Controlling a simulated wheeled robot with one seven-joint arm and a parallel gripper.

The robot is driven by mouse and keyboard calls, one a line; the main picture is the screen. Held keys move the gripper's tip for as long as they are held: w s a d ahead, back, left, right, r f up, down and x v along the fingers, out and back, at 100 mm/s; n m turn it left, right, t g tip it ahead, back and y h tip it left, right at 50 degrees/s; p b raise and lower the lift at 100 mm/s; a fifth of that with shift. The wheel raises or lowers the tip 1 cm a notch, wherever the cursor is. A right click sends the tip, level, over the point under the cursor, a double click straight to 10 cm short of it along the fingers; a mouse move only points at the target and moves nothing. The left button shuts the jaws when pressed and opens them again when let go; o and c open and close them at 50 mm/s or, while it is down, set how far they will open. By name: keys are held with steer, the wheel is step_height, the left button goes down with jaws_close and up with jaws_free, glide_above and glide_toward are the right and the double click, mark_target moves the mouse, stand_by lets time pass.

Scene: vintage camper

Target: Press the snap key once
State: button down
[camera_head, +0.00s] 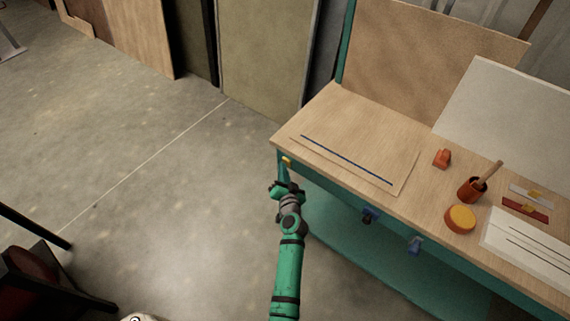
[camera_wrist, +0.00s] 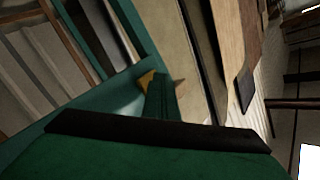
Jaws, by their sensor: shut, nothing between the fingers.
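My gripper (camera_head: 284,181) is shut and empty, raised beside the front left corner of the workbench. In the wrist view its narrow green fingers (camera_wrist: 160,102) point away from the camera. A small yellow piece (camera_head: 287,161) shows at the bench corner, just beyond the fingertips. It also shows in the wrist view (camera_wrist: 146,79), beside the finger ends; I cannot tell whether they touch. No part is clearly marked as the snap key, and I cannot tell if this yellow piece is it. A round orange item with a yellow top (camera_head: 460,218) sits farther right on the bench.
The wooden bench top (camera_head: 326,105) holds a thin board (camera_head: 375,158) with a blue strip, an orange block (camera_head: 441,158), an orange cup (camera_head: 471,190) and a white lined panel (camera_head: 525,246). Blue fittings (camera_head: 370,214) stick out from the front edge.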

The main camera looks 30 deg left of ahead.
steer(key=shift+s, duration=0.9)
steer(key=s, duration=0.5)
steer(key=shift+a, duration=0.2)
stand_by(0.7)
steer(key=s+d+f+t+h, duration=0.1)
steer(key=s+d+h, duration=0.1)
steer(key=s+d, duration=0.45)
steer(key=s+d+f+m+h, duration=0.15)
steer(key=s+d, duration=0.25)
steer(key=d, duration=0.6)
steer(key=s+d+n+t+h, duration=0.1)
steer(key=s+d+h, duration=0.1)
steer(key=s+d, duration=0.45)
steer(key=s+d+r+h, duration=0.2)
steer(key=s+d+r, duration=0.4)
steer(key=s+r, duration=0.2)
steer(key=s+d+r+t+h, duration=0.1)
steer(key=s+d+r+h, duration=0.2)
steer(key=s+d+r, duration=0.4)
steer(key=v, duration=0.3)
steer(key=shift+s, duration=0.2)
